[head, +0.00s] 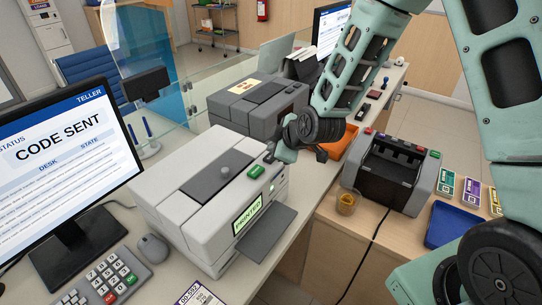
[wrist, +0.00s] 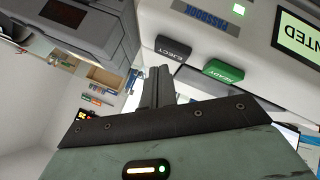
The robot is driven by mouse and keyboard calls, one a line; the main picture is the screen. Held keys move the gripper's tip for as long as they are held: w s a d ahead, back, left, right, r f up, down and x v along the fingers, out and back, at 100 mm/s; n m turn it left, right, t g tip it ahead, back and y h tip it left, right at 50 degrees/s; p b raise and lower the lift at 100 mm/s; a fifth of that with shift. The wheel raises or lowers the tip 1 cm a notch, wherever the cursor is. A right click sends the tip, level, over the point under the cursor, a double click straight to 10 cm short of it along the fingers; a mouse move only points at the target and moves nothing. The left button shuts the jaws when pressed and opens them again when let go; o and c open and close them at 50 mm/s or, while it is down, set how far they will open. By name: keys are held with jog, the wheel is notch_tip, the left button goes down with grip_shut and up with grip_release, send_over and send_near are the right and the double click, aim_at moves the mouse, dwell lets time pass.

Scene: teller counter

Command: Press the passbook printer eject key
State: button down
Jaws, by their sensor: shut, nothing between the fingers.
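The passbook printer (head: 180,190) is a light grey box on the counter with a lit green screen (head: 247,216). The green key also shows on the printer top in the head view (head: 256,172). My gripper (wrist: 159,72) is shut and empty, its fingertips close to the EJECT key in the wrist view. I cannot tell whether they touch it. In the head view my gripper (head: 272,156) is at the printer's far right corner, largely hiding the key.
A second grey machine (head: 257,105) stands behind the printer. A dark banknote counter (head: 388,172) and a blue tray (head: 450,224) are on the lower desk to the right. A monitor (head: 60,165) reading CODE SENT, a mouse (head: 153,248) and a keypad (head: 103,280) are to the left.

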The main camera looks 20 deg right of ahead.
jog(key=shift+f, duration=0.15)
jog(key=shift+f+b, duration=0.3)
jog(key=shift+b, duration=0.2)
jog(key=shift+f+b, duration=0.45)
dwell(0.6)
jog(key=shift+r, duration=0.15)
jog(key=shift+r+p, duration=0.55)
jog(key=shift+r, duration=0.2)
jog(key=shift+r+p, duration=1.75)
jog(key=shift+r, duration=0.8)
